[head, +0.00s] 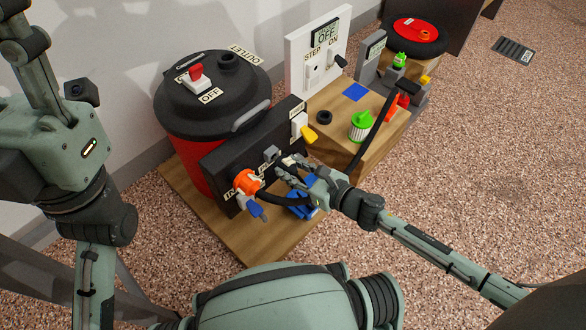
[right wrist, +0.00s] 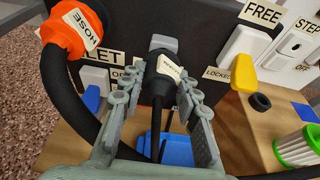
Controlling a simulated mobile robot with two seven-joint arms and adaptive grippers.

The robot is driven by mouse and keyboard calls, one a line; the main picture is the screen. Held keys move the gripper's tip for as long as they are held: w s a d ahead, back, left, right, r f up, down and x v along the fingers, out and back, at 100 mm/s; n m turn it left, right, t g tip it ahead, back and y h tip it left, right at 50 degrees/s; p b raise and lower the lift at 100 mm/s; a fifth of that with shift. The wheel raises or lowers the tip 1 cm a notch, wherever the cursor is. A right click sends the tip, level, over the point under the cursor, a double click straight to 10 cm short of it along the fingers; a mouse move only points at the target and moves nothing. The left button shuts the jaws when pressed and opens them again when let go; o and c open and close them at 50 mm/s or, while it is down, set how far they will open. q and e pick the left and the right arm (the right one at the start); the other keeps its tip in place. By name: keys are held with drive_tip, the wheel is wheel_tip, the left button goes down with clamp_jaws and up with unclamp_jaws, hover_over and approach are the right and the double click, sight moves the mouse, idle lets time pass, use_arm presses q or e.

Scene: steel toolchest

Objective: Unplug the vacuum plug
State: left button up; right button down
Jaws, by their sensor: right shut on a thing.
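The vacuum is a red canister with a black lid (head: 212,92), behind a black panel (head: 225,165). In the right wrist view, a black plug (right wrist: 160,84) with a white label stands between the fingers of my right gripper (right wrist: 162,108). The gripper is shut on the plug. A grey socket piece (right wrist: 163,42) is just beyond the plug's far end; I cannot tell how deep the plug sits. In the head view, my right gripper (head: 286,172) is in front of the panel and mostly hides the plug. My left arm shows at the left, but its gripper does not.
An orange hose connector (head: 246,182) with a thick black hose is left of my right gripper. A yellow lever (right wrist: 241,74) is on the right. A green-topped filter (head: 361,126) stands on the wooden block. Open floor lies to the right.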

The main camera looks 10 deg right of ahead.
drive_tip(key=shift+w+a, duration=0.55)
drive_tip(key=shift+w, duration=0.25)
drive_tip(key=c, duration=1)
unclamp_jaws()
drive_tip(key=shift+c, duration=0.2)
drive_tip(key=shift+s+d, duration=0.2)
drive_tip(key=shift+s, duration=0.15)
drive_tip(key=v, duration=1.1)
drive_tip(key=shift+r, duration=0.2)
